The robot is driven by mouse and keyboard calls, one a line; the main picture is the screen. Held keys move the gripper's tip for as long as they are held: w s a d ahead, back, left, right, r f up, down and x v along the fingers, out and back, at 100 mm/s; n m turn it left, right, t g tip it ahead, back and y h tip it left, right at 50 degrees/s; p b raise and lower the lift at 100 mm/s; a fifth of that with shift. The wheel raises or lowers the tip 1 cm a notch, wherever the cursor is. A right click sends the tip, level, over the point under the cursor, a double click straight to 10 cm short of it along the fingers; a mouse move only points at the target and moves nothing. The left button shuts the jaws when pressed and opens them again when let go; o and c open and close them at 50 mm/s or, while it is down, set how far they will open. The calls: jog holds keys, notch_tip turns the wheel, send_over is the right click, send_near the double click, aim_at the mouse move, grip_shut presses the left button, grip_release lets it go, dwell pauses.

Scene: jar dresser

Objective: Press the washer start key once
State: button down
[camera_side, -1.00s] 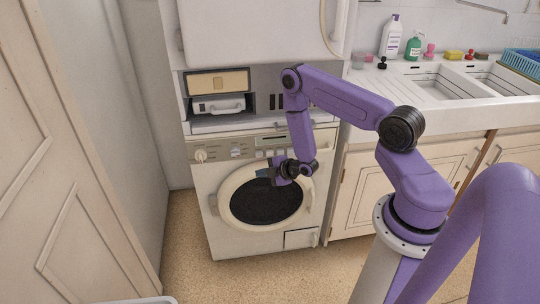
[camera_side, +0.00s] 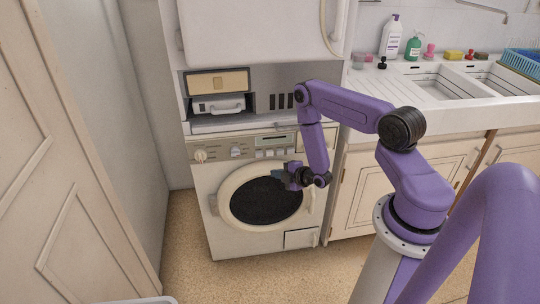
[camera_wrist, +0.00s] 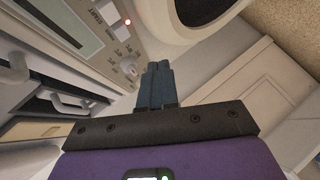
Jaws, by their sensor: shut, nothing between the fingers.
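The washer (camera_side: 225,220) stands under the shelf, with its control panel (camera_side: 245,149) above a round dark door (camera_side: 266,202). My gripper (camera_side: 277,176) is shut and empty in front of the washer, below the keys. In the wrist view its fingertips (camera_wrist: 156,67) appear apart from the keys.
A drawer-like unit with a handle (camera_side: 217,106) sits in the recess above the washer. A white cabinet (camera_side: 260,30) hangs over it. The sink counter (camera_side: 430,109) with bottles is at the right. A panelled door (camera_side: 60,170) stands at the left; the floor before the washer is open.

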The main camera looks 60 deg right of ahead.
jog(key=w+d, duration=0.5)
jog(key=shift+w+d, duration=0.25)
jog(key=shift+d, duration=0.05)
jog(key=shift+w+d, duration=0.1)
dwell(2.0)
jog(key=shift+w+d, duration=0.2)
jog(key=shift+w+d, duration=0.25)
jog(key=shift+w, duration=0.05)
dwell(0.9)
jog(key=shift+s+a, duration=0.1)
jog(key=shift+s, duration=0.05)
dwell(0.3)
jog(key=shift+s+a, duration=0.45)
jog(key=shift+s+a, duration=1.75)
jog(key=shift+a, duration=0.05)
